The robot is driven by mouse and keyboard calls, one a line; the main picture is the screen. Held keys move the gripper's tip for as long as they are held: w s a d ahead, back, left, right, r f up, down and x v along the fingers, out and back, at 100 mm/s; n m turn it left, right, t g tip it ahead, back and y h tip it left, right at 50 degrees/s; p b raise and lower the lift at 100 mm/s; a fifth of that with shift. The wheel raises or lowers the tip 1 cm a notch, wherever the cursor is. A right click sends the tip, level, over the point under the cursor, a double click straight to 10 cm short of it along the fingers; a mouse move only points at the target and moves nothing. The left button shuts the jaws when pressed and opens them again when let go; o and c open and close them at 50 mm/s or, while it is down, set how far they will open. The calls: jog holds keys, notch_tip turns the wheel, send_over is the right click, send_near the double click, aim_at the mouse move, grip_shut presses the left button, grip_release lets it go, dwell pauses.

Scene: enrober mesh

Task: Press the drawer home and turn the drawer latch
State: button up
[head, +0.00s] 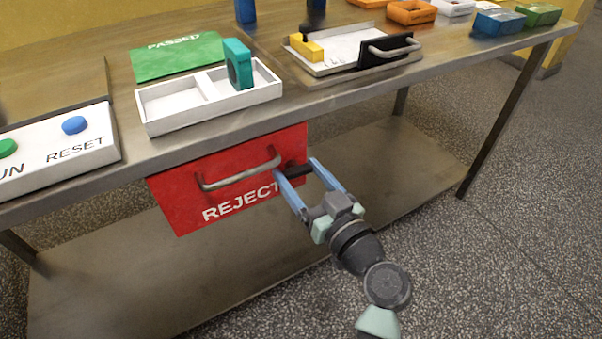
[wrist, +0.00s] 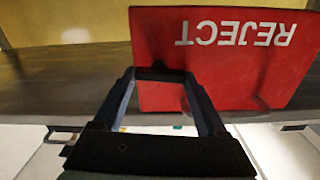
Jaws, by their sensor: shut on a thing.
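The red drawer (head: 185,193), marked REJECT, hangs under the front edge of the steel table. Its front looks flush beneath the tabletop, though I cannot tell whether it is fully in. A grey bar handle (head: 240,175) runs across it. The dark drawer latch (head: 298,171) is at the right of the drawer front and lies roughly level. My gripper (head: 302,172) reaches it from the lower right, with its blue fingers either side of the latch and shut on it. In the wrist view the drawer front (wrist: 235,75) appears upside down beyond my fingers, and the latch is mostly hidden there.
Above the drawer, the table (head: 330,96) bears a white two-compartment tray (head: 175,122) with a teal block (head: 238,65). A RUN/RESET panel (head: 95,152) is at left and a black-handled tray (head: 345,52) at right. A lower shelf (head: 390,175) lies below.

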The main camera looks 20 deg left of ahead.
jog(key=m, duration=0.4)
jog(key=shift+p, duration=0.4)
jog(key=m+p, duration=0.1)
jog(key=m, duration=0.3)
jog(key=shift+w, duration=0.1)
jog(key=m+p, duration=0.2)
jog(key=m, duration=0.3)
jog(key=shift+p, duration=0.4)
jog(key=shift+d+f+m+p, duration=0.15)
jog(key=shift+m+p, duration=0.55)
jog(key=shift+m, duration=0.9)
jog(key=o, duration=1.3)
jog(key=p+v, duration=0.1)
jog(key=v, duration=1.1)
jog(key=shift+s+d, duration=0.3)
